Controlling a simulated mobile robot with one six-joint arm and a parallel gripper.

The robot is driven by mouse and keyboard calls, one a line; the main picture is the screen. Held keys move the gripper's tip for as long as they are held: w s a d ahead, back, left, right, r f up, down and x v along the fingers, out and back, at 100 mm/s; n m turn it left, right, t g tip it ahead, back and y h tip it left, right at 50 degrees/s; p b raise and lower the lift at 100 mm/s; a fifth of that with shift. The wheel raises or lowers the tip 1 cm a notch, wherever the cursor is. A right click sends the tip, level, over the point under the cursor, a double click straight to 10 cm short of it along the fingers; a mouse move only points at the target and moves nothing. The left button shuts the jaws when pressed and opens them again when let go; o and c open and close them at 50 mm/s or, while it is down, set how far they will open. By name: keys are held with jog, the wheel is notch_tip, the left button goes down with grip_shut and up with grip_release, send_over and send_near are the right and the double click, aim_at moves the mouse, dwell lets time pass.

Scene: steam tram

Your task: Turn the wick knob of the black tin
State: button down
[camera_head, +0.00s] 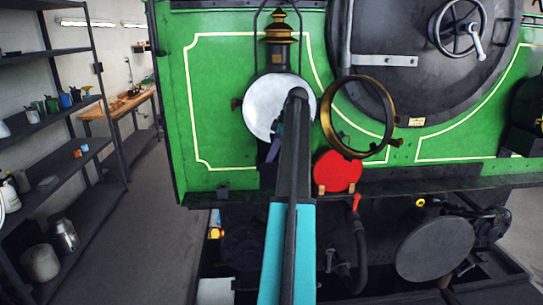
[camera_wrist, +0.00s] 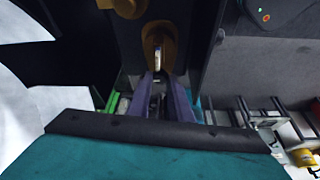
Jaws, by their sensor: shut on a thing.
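A lamp with a brass cap (camera_head: 279,32), a black neck (camera_head: 291,60) and a round white disc (camera_head: 262,105) stands against the green front. I take its dark body for the black tin. A brass fitting (camera_wrist: 158,38) on a dark surface shows in the wrist view and looks like the wick knob. The two purple fingers of my gripper (camera_wrist: 161,80) reach up to it and are shut on it. In the head view my gripper (camera_head: 271,150) is mostly hidden behind my arm, at the lower edge of the disc. The knob is hidden there.
An open brass ring (camera_head: 331,114) stands out just right of the lamp. A red disc (camera_head: 338,171) sits below it on the dark ledge (camera_head: 424,174). Shelves (camera_head: 66,112) stand at the far left, with clear floor (camera_head: 147,220) between.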

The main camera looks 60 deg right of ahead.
jog(key=shift+a+m, duration=0.15)
jog(key=shift+m, duration=0.35)
dwell(0.7)
jog(key=m, duration=0.1)
jog(key=m+h+b, duration=0.1)
jog(key=m, duration=0.1)
jog(key=shift+a+f+t+h, duration=0.1)
jog(key=shift+a+t+h, duration=0.15)
jog(key=shift+t+h, duration=0.05)
jog(key=m+h, duration=0.1)
jog(key=m, duration=0.1)
jog(key=m+h, duration=0.1)
jog(key=m, duration=0.2)
jog(key=shift+a+m+b, duration=0.2)
jog(key=shift+m+b, duration=0.1)
jog(key=shift+b, duration=0.1)
jog(key=m, duration=0.2)
jog(key=m+g+h, duration=0.1)
jog(key=m, duration=0.2)
jog(key=shift+w+a+g+h, duration=0.1)
jog(key=shift+w+g+h, duration=0.05)
jog(key=shift+g+h, duration=0.15)
jog(key=shift+w+m+g+h, duration=0.1)
jog(key=shift+m+g+h, duration=0.2)
jog(key=shift+m, duration=0.8)
jog(key=shift+w+m+g+h, duration=0.15)
jog(key=shift+m+g, duration=0.25)
jog(key=shift+m, duration=0.7)
jog(key=shift+s, duration=0.1)
